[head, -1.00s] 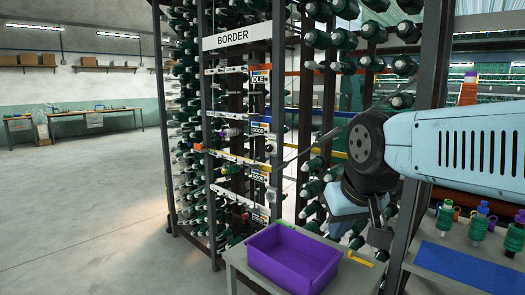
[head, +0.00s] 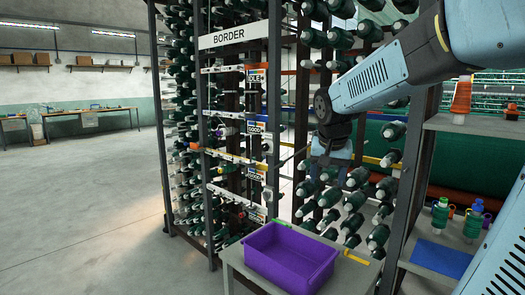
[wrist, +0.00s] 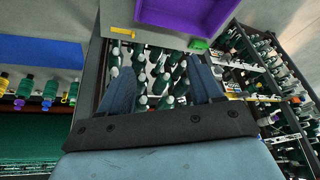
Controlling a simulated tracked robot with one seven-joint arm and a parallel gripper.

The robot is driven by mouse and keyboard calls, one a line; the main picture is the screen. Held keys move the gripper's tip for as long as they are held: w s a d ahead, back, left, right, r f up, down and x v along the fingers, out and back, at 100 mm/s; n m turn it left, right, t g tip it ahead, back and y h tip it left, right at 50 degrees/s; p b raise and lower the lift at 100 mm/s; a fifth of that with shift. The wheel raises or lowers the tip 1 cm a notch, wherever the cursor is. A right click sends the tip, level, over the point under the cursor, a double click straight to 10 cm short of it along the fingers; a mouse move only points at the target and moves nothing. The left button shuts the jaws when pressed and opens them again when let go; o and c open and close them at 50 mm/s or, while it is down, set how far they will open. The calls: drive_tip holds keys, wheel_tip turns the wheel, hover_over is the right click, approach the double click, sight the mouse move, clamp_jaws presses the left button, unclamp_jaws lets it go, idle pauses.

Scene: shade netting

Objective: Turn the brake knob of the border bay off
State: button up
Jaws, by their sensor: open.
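The border bay is a tall dark creel frame with a white BORDER sign (head: 234,36) at its top. Its front post carries an IDLE label (head: 256,79) and two GOOD labels below it, with small dark fittings beside them (head: 268,147). I cannot tell which of these is the brake knob. My gripper (wrist: 160,86) shows in the wrist view with its two blue fingers wide apart and nothing between them. Green bobbins (wrist: 155,72) show beyond the fingers. In the head view my blue hand is right of the label post, apart from it, in front of bobbins.
A purple bin (head: 292,256) stands on a grey table (head: 237,262) below the bay. A shelf with a blue mat (head: 441,259) and bobbins is at the right. A dark upright (head: 412,165) stands near my arm. Open floor (head: 90,215) lies to the left.

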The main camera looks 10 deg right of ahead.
drive_tip(key=w+d+f+m+g+h, duration=0.1)
drive_tip(key=w+d+f+m+h, duration=0.1)
drive_tip(key=w, duration=0.7)
drive_tip(key=w+d+f+m+h, duration=0.1)
drive_tip(key=w+d+m+h, duration=0.15)
drive_tip(key=w, duration=0.55)
drive_tip(key=m+t+h, duration=0.1)
drive_tip(key=t+h, duration=0.6)
drive_tip(key=h, duration=0.2)
approach(263, 148)
drive_tip(key=shift+y, duration=0.25)
drive_tip(key=x, duration=0.9)
drive_tip(key=shift+d, duration=0.3)
drive_tip(key=shift+r, duration=0.1)
drive_tip(key=c, duration=1)
